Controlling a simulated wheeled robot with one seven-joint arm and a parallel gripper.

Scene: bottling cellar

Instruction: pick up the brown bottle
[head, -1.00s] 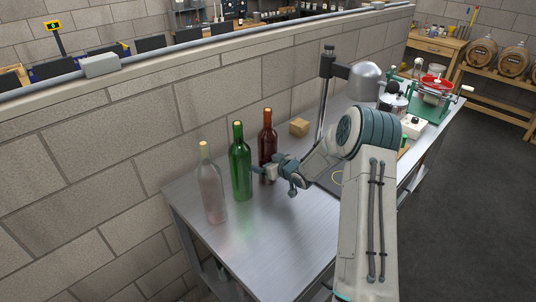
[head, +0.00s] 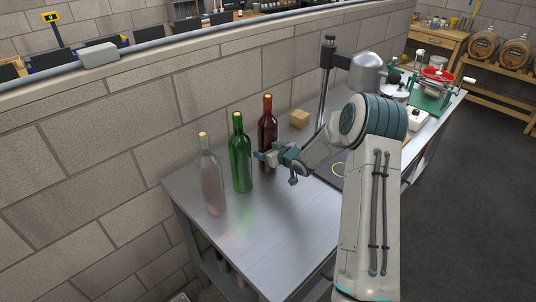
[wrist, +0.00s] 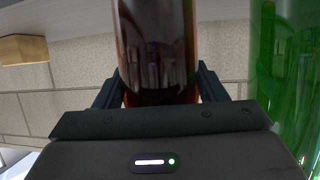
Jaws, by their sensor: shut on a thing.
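The brown bottle (head: 267,131) is upright, at the right end of a row of three bottles. It also shows up close in the wrist view (wrist: 157,45), between the two jaws. My gripper (head: 267,157) is shut on its body. The gripper also shows in the wrist view (wrist: 160,92), with a finger on each side of the glass. The bottle appears slightly raised off the metal table (head: 262,231); the gripper partly hides its lower part.
A green bottle (head: 240,160) stands close on the left, and a clear bottle (head: 211,178) stands beyond it. A block wall (head: 130,150) runs behind the table. A small wooden block (head: 299,118) lies behind right. The table's front left is clear.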

